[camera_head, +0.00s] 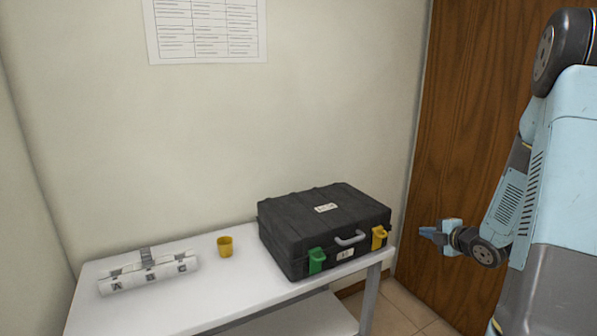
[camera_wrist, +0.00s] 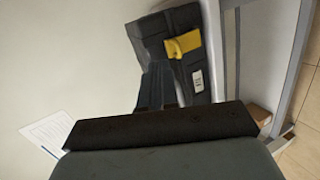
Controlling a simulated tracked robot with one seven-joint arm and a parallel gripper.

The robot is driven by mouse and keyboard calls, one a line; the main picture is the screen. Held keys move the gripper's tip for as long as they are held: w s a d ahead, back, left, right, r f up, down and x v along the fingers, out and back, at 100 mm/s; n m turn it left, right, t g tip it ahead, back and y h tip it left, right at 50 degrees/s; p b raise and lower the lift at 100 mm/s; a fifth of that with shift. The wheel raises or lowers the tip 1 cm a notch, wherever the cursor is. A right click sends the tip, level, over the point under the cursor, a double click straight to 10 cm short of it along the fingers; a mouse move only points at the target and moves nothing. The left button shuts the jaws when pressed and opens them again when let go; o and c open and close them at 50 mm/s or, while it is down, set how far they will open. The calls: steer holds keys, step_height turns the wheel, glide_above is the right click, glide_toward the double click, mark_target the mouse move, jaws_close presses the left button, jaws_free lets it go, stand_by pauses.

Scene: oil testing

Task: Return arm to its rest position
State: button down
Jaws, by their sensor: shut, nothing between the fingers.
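My arm is at the right of the head view, with my gripper (camera_head: 430,232) pointing left, in the air to the right of the table's end. My gripper is shut with nothing visible in it, and it is apart from the black case (camera_head: 320,215). In the wrist view, the dark gripper body fills the bottom, and part of the black case (camera_wrist: 155,45) with a yellow latch (camera_wrist: 183,44) shows beyond it.
The closed black case stands on the right end of the white table (camera_head: 215,290), with a green latch (camera_head: 316,260) and a grey handle. A yellow cup (camera_head: 225,246) and a white labelled rack (camera_head: 148,274) stand to its left. A wooden door (camera_head: 480,110) is behind my arm.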

steer(key=s+a+r+m+g+h, duration=0.2)
steer(key=s+r+m+h, duration=0.2)
steer(key=r+m, duration=0.3)
steer(key=s+a+r+m+g+h, duration=0.1)
steer(key=s+a+r+m+h, duration=0.2)
steer(key=r, duration=0.6)
steer(key=s+a+r+m+g+y, duration=0.1)
steer(key=s+a+m, duration=0.4)
steer(key=s, duration=0.7)
steer(key=s+a+r+m+g+y, duration=0.1)
steer(key=s+a+r+m+g, duration=0.2)
steer(key=s, duration=0.9)
steer(key=a+r+m, duration=0.2)
steer(key=a+m, duration=0.1)
steer(key=shift+y, duration=0.3)
steer(key=shift+s+a, duration=0.1)
